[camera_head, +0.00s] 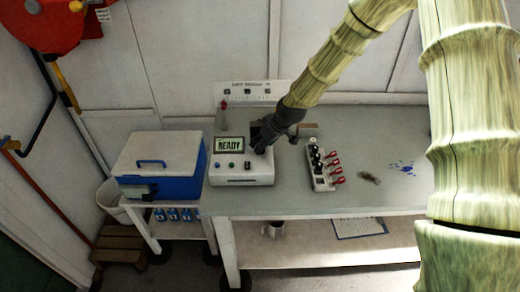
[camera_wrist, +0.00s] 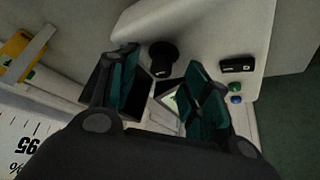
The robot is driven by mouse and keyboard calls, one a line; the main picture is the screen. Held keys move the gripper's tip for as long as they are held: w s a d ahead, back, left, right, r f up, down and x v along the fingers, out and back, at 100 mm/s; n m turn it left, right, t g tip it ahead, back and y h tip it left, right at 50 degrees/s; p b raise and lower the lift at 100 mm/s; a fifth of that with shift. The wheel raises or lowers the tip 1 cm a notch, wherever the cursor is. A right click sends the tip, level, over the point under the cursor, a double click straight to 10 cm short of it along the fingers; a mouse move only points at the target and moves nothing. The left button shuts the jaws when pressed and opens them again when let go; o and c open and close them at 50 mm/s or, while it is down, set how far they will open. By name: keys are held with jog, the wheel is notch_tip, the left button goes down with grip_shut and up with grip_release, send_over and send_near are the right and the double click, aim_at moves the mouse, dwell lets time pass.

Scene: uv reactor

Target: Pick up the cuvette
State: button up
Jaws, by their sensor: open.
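No cuvette can be made out for certain in either view. My gripper (camera_head: 262,141) is over the right part of the white reactor (camera_head: 241,178), whose screen (camera_head: 229,144) reads "READY". In the wrist view my gripper (camera_wrist: 163,82) has its two teal-padded fingers spread apart, with nothing held between them. A round black knob or cap (camera_wrist: 163,55) shows on the white housing just beyond the fingers; whether it belongs to a cuvette I cannot tell. Green and blue buttons (camera_wrist: 235,93) lie right of the fingers. The fingers and arm hide part of the reactor top.
A rack (camera_head: 320,172) with black-topped and red-topped items stands on the bench (camera_head: 285,190) to the right. A small bottle (camera_head: 222,115) stands behind the reactor. A blue box (camera_head: 160,165) with a white lid is at the left. Blue spots (camera_head: 402,167) mark the bench at right.

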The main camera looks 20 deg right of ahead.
jog(key=shift+x, duration=0.85)
jog(key=c, duration=1)
jog(key=shift+r, duration=0.15)
